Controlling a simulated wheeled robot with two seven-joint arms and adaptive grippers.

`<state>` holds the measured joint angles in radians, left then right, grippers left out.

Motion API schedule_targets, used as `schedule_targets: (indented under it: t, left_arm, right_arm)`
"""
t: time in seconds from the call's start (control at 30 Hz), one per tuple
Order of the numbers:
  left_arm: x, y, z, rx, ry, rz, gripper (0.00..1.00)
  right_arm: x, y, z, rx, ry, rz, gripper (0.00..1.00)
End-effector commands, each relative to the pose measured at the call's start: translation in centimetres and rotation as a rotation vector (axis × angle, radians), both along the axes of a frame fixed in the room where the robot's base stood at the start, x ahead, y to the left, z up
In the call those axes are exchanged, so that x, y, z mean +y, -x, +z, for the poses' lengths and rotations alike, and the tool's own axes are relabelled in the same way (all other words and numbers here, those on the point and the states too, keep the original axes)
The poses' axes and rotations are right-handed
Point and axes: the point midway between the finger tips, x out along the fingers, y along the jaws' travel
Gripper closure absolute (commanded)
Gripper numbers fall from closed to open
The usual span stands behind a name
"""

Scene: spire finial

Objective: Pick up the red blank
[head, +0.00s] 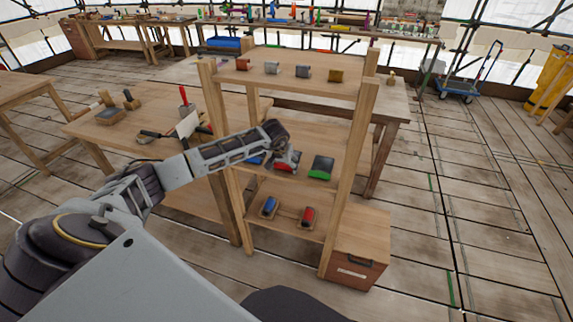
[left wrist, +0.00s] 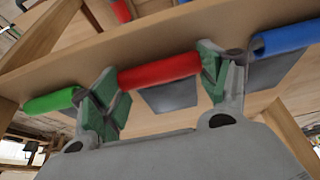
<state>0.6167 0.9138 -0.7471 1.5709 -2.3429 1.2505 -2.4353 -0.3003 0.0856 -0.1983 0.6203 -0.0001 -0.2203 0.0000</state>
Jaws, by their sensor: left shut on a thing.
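The red blank (head: 284,168) is a red cylinder at the middle shelf of the wooden rack. In the left wrist view the red blank (left wrist: 160,71) spans between the two green-padded fingers of my left gripper (left wrist: 160,88), one at each end. My left gripper (head: 287,156) is shut on it. A dark grey block (left wrist: 170,96) shows right beside the blank; I cannot tell whether the blank still touches it. In the head view my gripper hides part of the blank. My right gripper is not in view.
A green piece (head: 321,167) and a blue piece (head: 256,159) flank it closely. Another blue piece (head: 268,206) and red piece (head: 307,216) are on the lower shelf.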

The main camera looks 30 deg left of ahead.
Motion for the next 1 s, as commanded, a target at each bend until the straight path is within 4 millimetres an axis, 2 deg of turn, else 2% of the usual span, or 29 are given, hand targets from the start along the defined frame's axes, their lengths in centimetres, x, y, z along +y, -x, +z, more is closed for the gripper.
schedule_targets:
  t: [0.03, 0.13, 0.67, 1.0]
  left_arm:
    - [0.0, 0.0, 0.0, 0.0, 0.0, 0.0, 0.5]
    - [0.0, -0.1, 0.1, -0.003, -0.001, 0.0, 0.61]
    - [0.0, 0.2, 0.7, -0.005, -0.002, -0.001, 0.61]
    - [0.0, 0.2, 4.4, -0.006, -0.001, 0.001, 0.61]
  right_arm:
    - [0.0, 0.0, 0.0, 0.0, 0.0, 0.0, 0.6]
    - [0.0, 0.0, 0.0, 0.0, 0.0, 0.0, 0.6]
    - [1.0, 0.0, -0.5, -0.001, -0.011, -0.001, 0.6]
    - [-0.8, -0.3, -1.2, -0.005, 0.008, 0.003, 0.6]
